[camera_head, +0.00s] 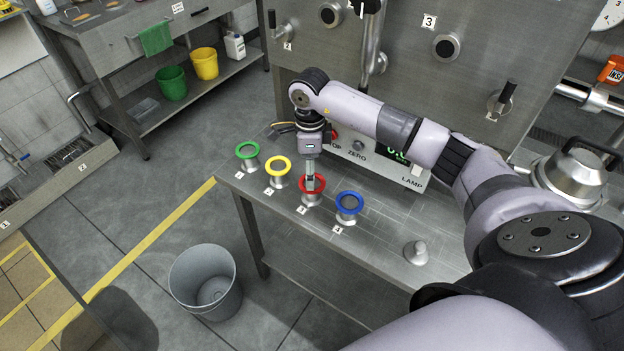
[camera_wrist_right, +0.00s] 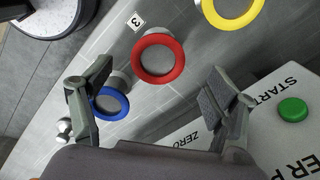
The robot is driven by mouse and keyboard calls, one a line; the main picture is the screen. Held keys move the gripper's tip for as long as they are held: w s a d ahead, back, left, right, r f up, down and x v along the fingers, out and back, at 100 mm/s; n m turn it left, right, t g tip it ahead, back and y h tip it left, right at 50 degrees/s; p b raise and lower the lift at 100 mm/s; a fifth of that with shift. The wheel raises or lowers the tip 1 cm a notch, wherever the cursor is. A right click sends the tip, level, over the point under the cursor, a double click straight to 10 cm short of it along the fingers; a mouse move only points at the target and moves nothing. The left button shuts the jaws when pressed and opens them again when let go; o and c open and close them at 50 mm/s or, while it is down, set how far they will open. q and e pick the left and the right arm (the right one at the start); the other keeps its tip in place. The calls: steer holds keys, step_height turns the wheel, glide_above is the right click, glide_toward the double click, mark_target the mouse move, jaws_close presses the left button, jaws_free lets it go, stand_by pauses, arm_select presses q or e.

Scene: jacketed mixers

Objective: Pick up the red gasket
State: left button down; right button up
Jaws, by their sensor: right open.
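The red gasket (camera_head: 323,188) is a flat ring on a small metal stand, third in a row on the steel table. My right gripper (camera_head: 311,178) points down, and its fingers overlap the far side of the ring in the head view. In the right wrist view the red gasket (camera_wrist_right: 176,76) shows beyond and between the spread fingertips (camera_wrist_right: 162,72). The right gripper is open and empty. I see no contact with the ring; the exact height gap cannot be told. My left gripper is not in view.
Green (camera_head: 247,157), yellow (camera_head: 279,173) and blue (camera_head: 359,210) gaskets sit on neighbouring stands. A control box (camera_head: 416,181) stands just behind the row. A small metal knob-like piece (camera_head: 417,252) is at right. A grey bin (camera_head: 204,280) is on the floor.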

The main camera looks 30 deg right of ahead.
steer(key=f, duration=0.3)
steer(key=shift+s+d+p, duration=0.15)
steer(key=shift+s+p, duration=0.05)
steer(key=shift+p, duration=0.2)
steer(key=shift+f, duration=0.2)
steer(key=shift+f+b, duration=0.25)
steer(key=shift+b, duration=0.15)
steer(key=shift+c, duration=0.2)
steer(key=c, duration=1)
steer(key=shift+r, duration=0.1)
